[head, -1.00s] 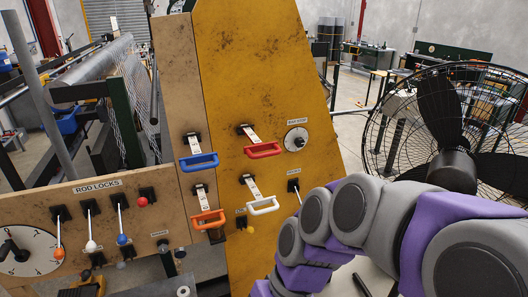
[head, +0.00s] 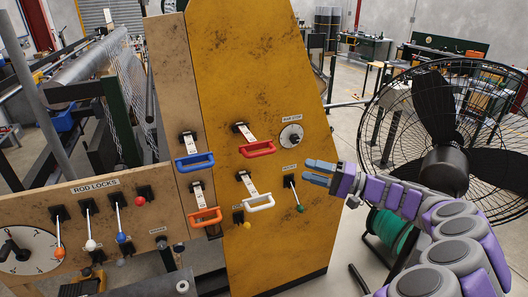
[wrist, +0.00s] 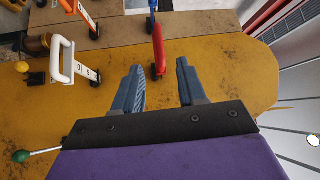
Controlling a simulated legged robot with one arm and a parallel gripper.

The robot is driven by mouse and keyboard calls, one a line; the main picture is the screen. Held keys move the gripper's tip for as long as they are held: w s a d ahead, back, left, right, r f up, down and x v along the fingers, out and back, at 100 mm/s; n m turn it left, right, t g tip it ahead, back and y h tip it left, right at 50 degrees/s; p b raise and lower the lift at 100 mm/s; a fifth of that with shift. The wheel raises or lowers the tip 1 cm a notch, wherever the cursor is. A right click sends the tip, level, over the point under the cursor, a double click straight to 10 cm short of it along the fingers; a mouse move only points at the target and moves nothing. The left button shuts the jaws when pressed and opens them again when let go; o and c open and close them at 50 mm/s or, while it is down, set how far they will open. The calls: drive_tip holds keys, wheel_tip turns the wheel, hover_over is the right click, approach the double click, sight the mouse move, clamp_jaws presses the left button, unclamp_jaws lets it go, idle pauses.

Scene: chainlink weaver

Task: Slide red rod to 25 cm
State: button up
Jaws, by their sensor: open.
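The red rod is a red handle (head: 257,150) on a short white marked strip that comes out of a black mount on the yellow panel (head: 262,50). My gripper (head: 308,172) is to the right of the red handle and apart from it, in front of the panel. In the wrist view the red handle (wrist: 158,48) shows nearly edge-on, beyond the gap between my two open fingers (wrist: 161,80). Nothing is between the fingers. The marks on the strip are too small to read.
Blue (head: 195,162), orange (head: 206,217) and white (head: 259,203) handles stick out near the red one. A green-tipped lever (head: 296,195) is below my gripper, and a dial (head: 291,135) is above. A large fan (head: 445,150) stands at the right.

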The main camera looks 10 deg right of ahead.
sight(263, 154)
drive_tip(key=shift+t, duration=0.5)
drive_tip(key=x, duration=0.5)
drive_tip(key=w+x, duration=0.1)
drive_tip(key=x, duration=0.4)
drive_tip(key=f+x, duration=0.1)
drive_tip(key=x, duration=0.5)
drive_tip(key=shift+w+d+b, duration=0.2)
drive_tip(key=shift+d+b, duration=0.1)
drive_tip(key=shift+d, duration=0.1)
drive_tip(key=shift+m, duration=0.3)
clamp_jaws()
